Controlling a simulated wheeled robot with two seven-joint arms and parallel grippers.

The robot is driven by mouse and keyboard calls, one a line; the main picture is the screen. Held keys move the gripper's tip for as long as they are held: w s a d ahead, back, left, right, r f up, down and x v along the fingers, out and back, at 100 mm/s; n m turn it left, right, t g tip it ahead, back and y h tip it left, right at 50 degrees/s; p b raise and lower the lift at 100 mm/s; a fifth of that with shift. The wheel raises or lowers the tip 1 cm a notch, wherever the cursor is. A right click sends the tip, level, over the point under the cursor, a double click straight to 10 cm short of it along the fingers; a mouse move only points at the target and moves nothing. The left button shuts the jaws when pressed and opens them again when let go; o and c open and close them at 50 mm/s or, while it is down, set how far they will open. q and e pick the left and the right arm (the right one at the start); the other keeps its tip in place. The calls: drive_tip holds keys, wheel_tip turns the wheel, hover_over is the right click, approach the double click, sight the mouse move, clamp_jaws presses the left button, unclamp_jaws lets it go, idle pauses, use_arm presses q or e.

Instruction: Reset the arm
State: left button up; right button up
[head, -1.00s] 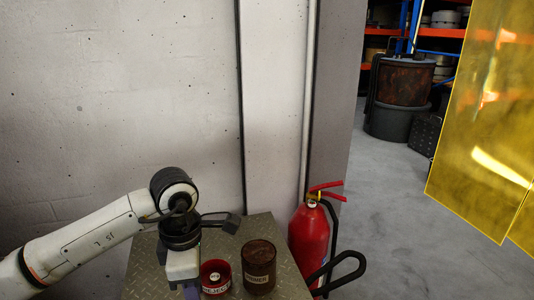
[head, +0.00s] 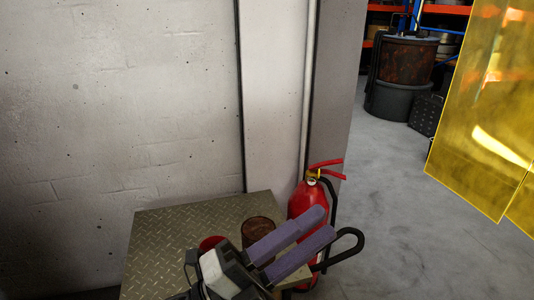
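My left gripper (head: 322,224) is at the lower middle of the head view, with its two purple fingers pointing up and to the right. A narrow gap shows between the fingers and nothing is held there. It is in front of the metal-plate table (head: 180,232) and hides part of its right side. The brown jar (head: 258,228) and the red reject cup (head: 212,243) on the table are partly hidden behind the gripper. My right gripper is not in view.
A red fire extinguisher (head: 309,200) with a black hose stands close to the right of the table, near my fingers. A yellow translucent curtain (head: 480,140) hangs at the right. The grey floor (head: 390,210) between them is clear.

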use_arm(q)
drive_tip(key=w+a+f+n+t+y, duration=0.2)
drive_tip(key=a+f+n+t+y, duration=0.2)
drive_tip(key=a+f+n+y, duration=0.45)
drive_tip(key=w+a+f+n+t+y, duration=0.35)
drive_tip(key=f+n+y, duration=0.2)
drive_tip(key=n, duration=0.55)
drive_tip(key=s+a+f+n+g+y, duration=0.25)
drive_tip(key=s+f+n+g, duration=0.2)
drive_tip(key=s+f, duration=0.45)
drive_tip(key=s+a+f+n+g+y, duration=0.1)
drive_tip(key=s+a+f+n+g, duration=0.35)
drive_tip(key=s+f, duration=0.45)
wheel_tip(320, 180, up, 11)
drive_tip(key=a+p, duration=0.2)
drive_tip(key=p, duration=1.8)
drive_tip(key=shift+w+a+r+t+y, duration=0.2)
drive_tip(key=shift+a+t+y, duration=0.15)
drive_tip(key=shift+y, duration=0.1)
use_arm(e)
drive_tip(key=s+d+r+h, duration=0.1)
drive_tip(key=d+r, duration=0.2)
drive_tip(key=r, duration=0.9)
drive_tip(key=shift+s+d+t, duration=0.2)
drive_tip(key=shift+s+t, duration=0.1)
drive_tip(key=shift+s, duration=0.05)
use_arm(q)
drive_tip(key=shift+m, duration=0.25)
